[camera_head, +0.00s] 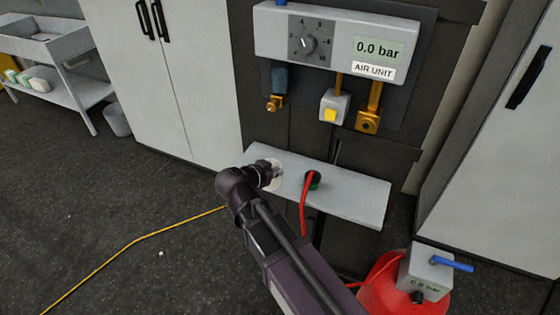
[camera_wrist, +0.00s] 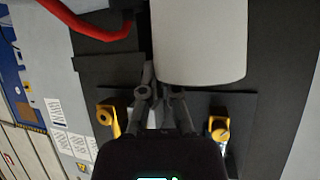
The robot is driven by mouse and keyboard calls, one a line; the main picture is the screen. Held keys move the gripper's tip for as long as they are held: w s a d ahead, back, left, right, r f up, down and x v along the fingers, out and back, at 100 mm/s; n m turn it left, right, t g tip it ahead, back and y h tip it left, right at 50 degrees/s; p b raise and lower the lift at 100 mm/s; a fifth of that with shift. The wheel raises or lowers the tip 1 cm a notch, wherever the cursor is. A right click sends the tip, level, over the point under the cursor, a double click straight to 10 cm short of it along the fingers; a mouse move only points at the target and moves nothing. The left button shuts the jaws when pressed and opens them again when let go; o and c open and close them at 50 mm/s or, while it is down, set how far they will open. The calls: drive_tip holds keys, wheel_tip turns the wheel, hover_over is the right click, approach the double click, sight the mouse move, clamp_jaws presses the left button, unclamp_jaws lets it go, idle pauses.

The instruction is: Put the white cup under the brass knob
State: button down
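The white cup (camera_head: 275,186) shows only as a pale round patch on the grey shelf in the head view, mostly covered by my gripper (camera_head: 277,172). A large pale rounded shape in the wrist view appears to be the cup (camera_wrist: 200,45) close up. The brass knob (camera_head: 273,103) hangs under the blue-grey cylinder at the panel's left, above and apart from the cup. It seems to be the brass fitting at right in the wrist view (camera_wrist: 219,131). My gripper's fingers (camera_wrist: 163,82) reach beside the pale shape; their grip on it is unclear.
The shelf (camera_head: 350,196) carries a green-black fitting with a red hose (camera_head: 304,205) right of my gripper. Above are a yellow-button box (camera_head: 333,107) and another brass fitting (camera_head: 368,121). The air unit (camera_head: 270,28) reads 0.0 bar. A red tank (camera_head: 385,285) stands lower right.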

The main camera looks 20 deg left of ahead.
drive_tip(key=w+d, duration=0.3)
drive_tip(key=d, duration=0.2)
drive_tip(key=shift+d+f+y+b, duration=0.3)
drive_tip(key=shift+f+y+b, duration=0.1)
drive_tip(key=shift+f, duration=0.05)
drive_tip(key=shift+w, duration=0.15)
drive_tip(key=w+a+f+b, duration=0.1)
drive_tip(key=w+a, duration=0.6)
drive_tip(key=w, duration=0.5)
drive_tip(key=shift+w+a+f, duration=0.2)
drive_tip(key=shift+w+a, duration=0.05)
drive_tip(key=shift+w, duration=0.05)
drive_tip(key=shift+w+a+f+b, duration=0.1)
drive_tip(key=shift+w+f+b, duration=0.1)
drive_tip(key=shift+f+b, duration=0.45)
drive_tip(key=shift+w+a+f+b, duration=0.1)
drive_tip(key=shift+w+f+b, duration=0.05)
drive_tip(key=shift+f+b, duration=0.5)
drive_tip(key=shift+w+a+f+b, duration=0.1)
drive_tip(key=shift+w+f+b, duration=0.1)
drive_tip(key=shift+f+b, duration=0.4)
